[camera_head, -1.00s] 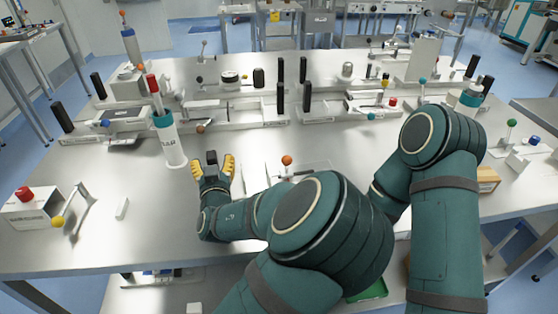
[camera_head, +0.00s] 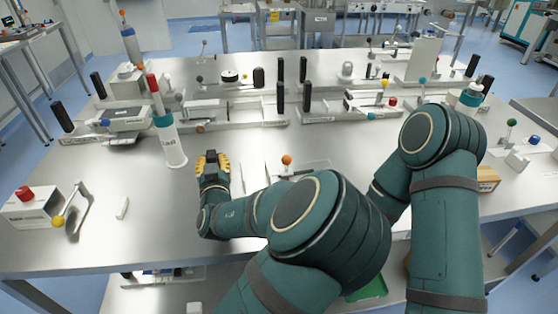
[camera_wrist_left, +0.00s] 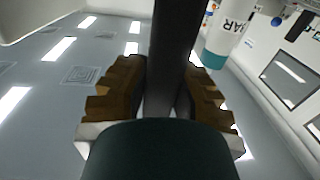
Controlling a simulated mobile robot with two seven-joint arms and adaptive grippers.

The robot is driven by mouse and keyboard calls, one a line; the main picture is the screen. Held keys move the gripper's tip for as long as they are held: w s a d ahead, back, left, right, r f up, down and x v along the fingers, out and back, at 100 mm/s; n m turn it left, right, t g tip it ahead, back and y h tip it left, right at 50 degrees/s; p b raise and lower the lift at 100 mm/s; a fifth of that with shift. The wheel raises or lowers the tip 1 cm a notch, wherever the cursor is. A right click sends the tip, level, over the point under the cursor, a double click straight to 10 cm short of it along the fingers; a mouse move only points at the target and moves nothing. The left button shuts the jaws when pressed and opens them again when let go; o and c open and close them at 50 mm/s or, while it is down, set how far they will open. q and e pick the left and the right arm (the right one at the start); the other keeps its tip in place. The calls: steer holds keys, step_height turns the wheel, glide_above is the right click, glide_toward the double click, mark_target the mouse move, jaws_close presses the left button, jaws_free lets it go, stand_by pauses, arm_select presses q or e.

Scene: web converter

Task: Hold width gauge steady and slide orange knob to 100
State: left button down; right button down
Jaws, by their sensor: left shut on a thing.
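An orange ball knob (camera_head: 287,160) stands on a short stem near the middle of the table in the head view. A flat pale plate (camera_head: 312,168) shows beside it, its near side hidden behind my arm. I take these as parts of the width gauge; its scale cannot be read. My left gripper (camera_head: 212,160) is left of the knob, its yellow fingers shut on a dark upright post. In the left wrist view the dark post (camera_wrist_left: 173,50) runs between the fingers. Whether the post joins the gauge is hidden. My right gripper is out of sight behind my arms.
A white bottle with a teal collar and red tip (camera_head: 168,140) stands close left of my left gripper. Fixtures with black posts (camera_head: 280,97) line the table behind. A box with a red button (camera_head: 30,205) sits at the left. The table (camera_head: 130,180) front left is mostly clear.

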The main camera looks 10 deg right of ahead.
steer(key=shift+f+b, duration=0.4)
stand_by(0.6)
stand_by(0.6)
